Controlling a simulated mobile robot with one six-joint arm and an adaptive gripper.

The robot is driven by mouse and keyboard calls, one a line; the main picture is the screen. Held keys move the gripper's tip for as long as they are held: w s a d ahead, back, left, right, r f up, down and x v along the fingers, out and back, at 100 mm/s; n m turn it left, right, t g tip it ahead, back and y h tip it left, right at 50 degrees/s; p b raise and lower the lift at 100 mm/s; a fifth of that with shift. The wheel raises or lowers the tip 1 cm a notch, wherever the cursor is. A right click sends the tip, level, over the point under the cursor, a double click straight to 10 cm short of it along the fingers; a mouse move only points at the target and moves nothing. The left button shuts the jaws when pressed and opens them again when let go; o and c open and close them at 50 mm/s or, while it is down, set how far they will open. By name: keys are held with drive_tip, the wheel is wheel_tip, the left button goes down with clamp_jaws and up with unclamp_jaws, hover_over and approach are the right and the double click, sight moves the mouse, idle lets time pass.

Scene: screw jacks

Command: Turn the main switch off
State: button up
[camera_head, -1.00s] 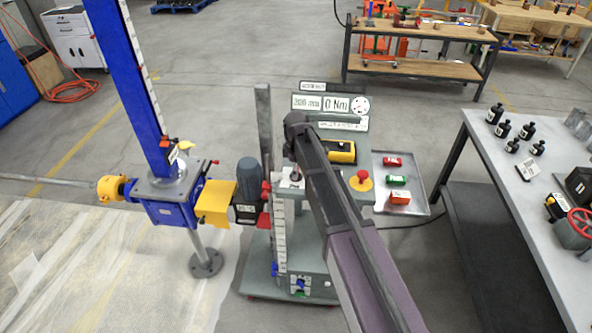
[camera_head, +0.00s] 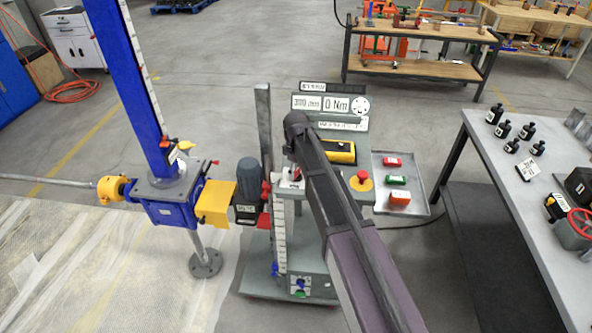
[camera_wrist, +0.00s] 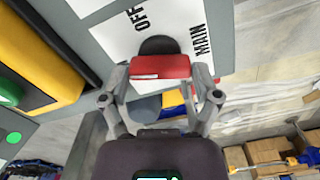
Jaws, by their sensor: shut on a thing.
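The main switch has a red handle (camera_wrist: 160,67) on a dark round hub, over a white plate (camera_wrist: 128,33) lettered OFF and MAIN in the wrist view. The handle lies across the picture, beside the word MAIN. My gripper (camera_wrist: 160,80) has one finger at each end of the handle and is shut on it. In the head view, the switch plate (camera_head: 291,184) shows partly at the left of my arm on the grey console. My fingers are mostly hidden there by the arm.
The console carries a display (camera_head: 335,103) reading 0 Nm, a yellow-black box (camera_head: 338,151) and a red emergency button (camera_head: 361,179). A tray (camera_head: 418,208) with small red, green and orange parts is at its right. A blue screw jack (camera_head: 168,205) stands left.

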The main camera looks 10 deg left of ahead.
drive_tip(key=m, duration=1.4)
idle(0.5)
drive_tip(key=o, duration=1)
drive_tip(key=shift+c, duration=0.2)
